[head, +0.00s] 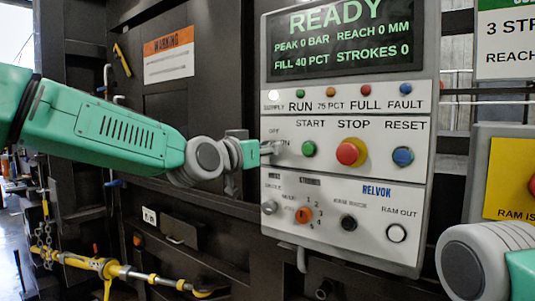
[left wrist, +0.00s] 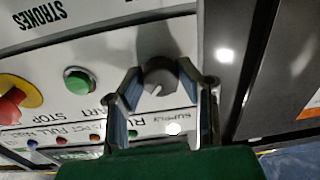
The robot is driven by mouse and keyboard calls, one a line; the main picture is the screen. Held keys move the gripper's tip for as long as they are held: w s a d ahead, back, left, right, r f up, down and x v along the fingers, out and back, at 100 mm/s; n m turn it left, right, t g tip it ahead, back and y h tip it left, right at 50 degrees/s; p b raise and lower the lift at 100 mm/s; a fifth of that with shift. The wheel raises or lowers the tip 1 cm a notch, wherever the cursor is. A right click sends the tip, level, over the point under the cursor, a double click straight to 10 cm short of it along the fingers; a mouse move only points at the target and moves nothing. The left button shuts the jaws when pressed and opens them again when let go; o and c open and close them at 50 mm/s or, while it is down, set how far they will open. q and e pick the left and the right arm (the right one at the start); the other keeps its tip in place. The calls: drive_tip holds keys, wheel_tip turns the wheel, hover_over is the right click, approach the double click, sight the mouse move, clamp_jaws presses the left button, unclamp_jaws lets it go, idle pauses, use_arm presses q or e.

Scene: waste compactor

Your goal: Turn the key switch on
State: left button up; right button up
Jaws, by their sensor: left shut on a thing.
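The key switch is a round grey knob with a white mark; it shows in the left wrist view (left wrist: 160,76) between my fingers. In the head view it is mostly hidden by my left gripper (head: 272,148), at the OFF and ON labels on the panel's left side. My left gripper also shows in the left wrist view (left wrist: 163,72), with its two fingertips closed around the sides of the knob. The mark's exact setting against OFF and ON cannot be read. My right gripper is out of view; only part of my right arm shows at lower right.
The control panel (head: 343,128) has a green START button (head: 308,149), a red STOP button (head: 351,152) and a blue RESET button (head: 403,156) right of the switch. The screen (head: 340,38) reads READY.

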use_arm(q)
drive_tip(key=shift+m, duration=1.7)
drive_tip(key=shift+b, duration=0.3)
drive_tip(key=o, duration=1.1)
drive_tip(key=shift+o, duration=0.2)
drive_tip(key=v, duration=1.2)
drive_tip(key=shift+w+f, duration=0.15)
drive_tip(key=shift+f, duration=0.1)
drive_tip(key=shift+a, duration=0.15)
